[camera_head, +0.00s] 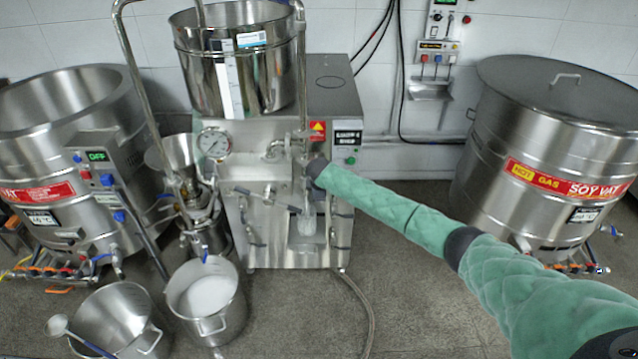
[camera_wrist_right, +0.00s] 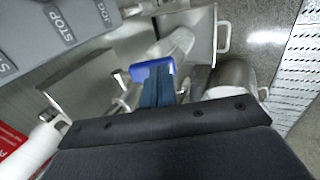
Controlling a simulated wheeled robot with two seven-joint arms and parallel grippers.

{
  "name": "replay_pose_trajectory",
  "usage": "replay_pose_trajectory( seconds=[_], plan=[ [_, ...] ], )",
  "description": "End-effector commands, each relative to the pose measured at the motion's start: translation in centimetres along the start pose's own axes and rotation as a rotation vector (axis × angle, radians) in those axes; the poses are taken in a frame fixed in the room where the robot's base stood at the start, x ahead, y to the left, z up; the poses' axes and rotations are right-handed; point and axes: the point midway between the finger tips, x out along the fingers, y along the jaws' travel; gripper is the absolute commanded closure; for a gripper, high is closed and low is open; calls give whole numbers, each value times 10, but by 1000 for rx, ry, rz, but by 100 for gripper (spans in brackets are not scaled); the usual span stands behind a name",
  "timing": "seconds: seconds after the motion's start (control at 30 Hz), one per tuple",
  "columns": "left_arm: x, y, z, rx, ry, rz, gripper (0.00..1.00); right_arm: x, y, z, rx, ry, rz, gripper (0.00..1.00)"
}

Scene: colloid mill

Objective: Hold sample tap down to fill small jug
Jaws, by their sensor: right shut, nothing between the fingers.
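My right arm, in a green sleeve, reaches from the lower right to the front of the steel mill (camera_head: 270,185) in the head view. Its gripper is mostly hidden behind the wrist there. In the right wrist view the right gripper (camera_wrist_right: 157,88) is shut and empty, its dark blue fingers at a bright blue tap handle (camera_wrist_right: 151,69). I cannot tell whether they touch it. A small translucent jug (camera_head: 305,224) stands low at the mill's front, below the wrist; a pale clear shape in the wrist view (camera_wrist_right: 180,45) appears to be it. Its fill level is unclear. My left gripper is out of view.
A steel pot with white liquid (camera_head: 205,296) and another steel pot with a ladle (camera_head: 115,318) stand on the floor at left. Large vats stand at left (camera_head: 70,150) and right (camera_head: 545,140). A hose (camera_head: 362,305) crosses the floor by the mill.

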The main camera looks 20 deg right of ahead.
Motion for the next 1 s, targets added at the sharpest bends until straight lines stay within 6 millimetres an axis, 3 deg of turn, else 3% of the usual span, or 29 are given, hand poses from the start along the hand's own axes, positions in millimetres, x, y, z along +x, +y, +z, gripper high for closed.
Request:
replay_pose_trajectory(
  seconds=[0.27, 0.77, 1.0],
  plan=[
    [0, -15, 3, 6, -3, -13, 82, 0, 0, 0, 0, 0, 0, 100],
    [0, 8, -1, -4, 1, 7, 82, 0, 0, 0, 0, 0, 0, 100],
    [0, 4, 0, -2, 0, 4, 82, 0, 0, 0, 0, 0, 0, 100]
  ],
)
